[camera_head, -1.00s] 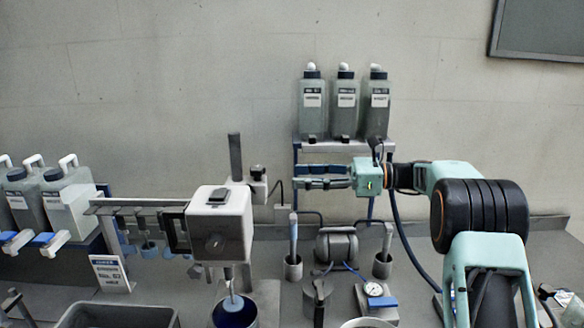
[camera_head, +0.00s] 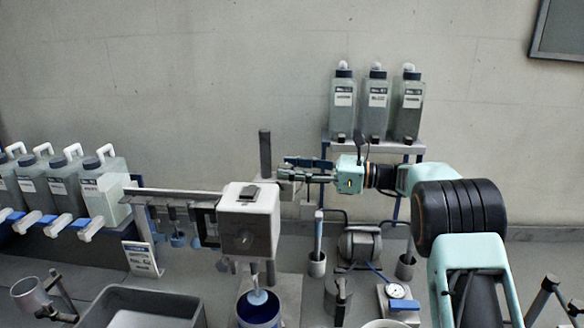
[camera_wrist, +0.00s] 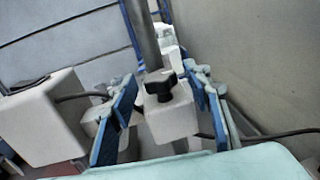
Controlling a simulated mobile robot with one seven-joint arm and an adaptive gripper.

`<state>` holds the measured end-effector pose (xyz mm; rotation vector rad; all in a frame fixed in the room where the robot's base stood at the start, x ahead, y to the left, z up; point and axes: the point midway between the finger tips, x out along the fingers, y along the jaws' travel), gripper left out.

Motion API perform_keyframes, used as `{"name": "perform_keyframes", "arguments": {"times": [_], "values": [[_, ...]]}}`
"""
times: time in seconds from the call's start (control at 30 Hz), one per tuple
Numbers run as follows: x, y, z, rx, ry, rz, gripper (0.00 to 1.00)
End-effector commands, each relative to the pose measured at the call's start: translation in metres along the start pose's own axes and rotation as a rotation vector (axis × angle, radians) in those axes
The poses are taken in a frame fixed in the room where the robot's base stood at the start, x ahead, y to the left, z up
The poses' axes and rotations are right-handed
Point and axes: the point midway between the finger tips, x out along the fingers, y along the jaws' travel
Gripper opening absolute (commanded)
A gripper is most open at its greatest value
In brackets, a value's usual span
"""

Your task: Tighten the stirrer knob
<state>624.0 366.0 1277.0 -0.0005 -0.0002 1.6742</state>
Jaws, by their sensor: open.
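The black stirrer knob (camera_wrist: 160,86) sits on a white clamp block (camera_wrist: 171,116) on the grey upright post (camera_wrist: 142,35). The post (camera_head: 265,152) also shows in the head view, behind the white stirrer head (camera_head: 250,220). My gripper (camera_head: 286,169) points left at the post, level with the clamp block, and hides most of the knob there. In the wrist view my gripper (camera_wrist: 158,105) is open, with blue-lined fingers to the left and right of the knob. The knob appears between them, with gaps on both sides. I see no contact.
A stirring shaft stands in a blue vessel (camera_head: 259,310) below the head. Three bottles stand on a shelf (camera_head: 375,147) behind my arm. Jugs (camera_head: 103,188) stand at left, a grey tray (camera_head: 190,318) in front. A cable (camera_wrist: 265,136) runs beside the right finger.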

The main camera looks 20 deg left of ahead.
Motion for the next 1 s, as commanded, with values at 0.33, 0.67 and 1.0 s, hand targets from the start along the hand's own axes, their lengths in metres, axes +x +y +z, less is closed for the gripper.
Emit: {"name": "perform_keyframes", "arguments": {"times": [0.33,0.67,1.0], "values": [[0.0002,0.0002,-0.0002,0.0,0.0,0.001,0.29],[0.0001,0.0003,-0.0001,0.0,0.0,0.0,0.03],[0.0002,0.0024,-0.0007,0.0,-0.001,-0.065,0.03]]}}
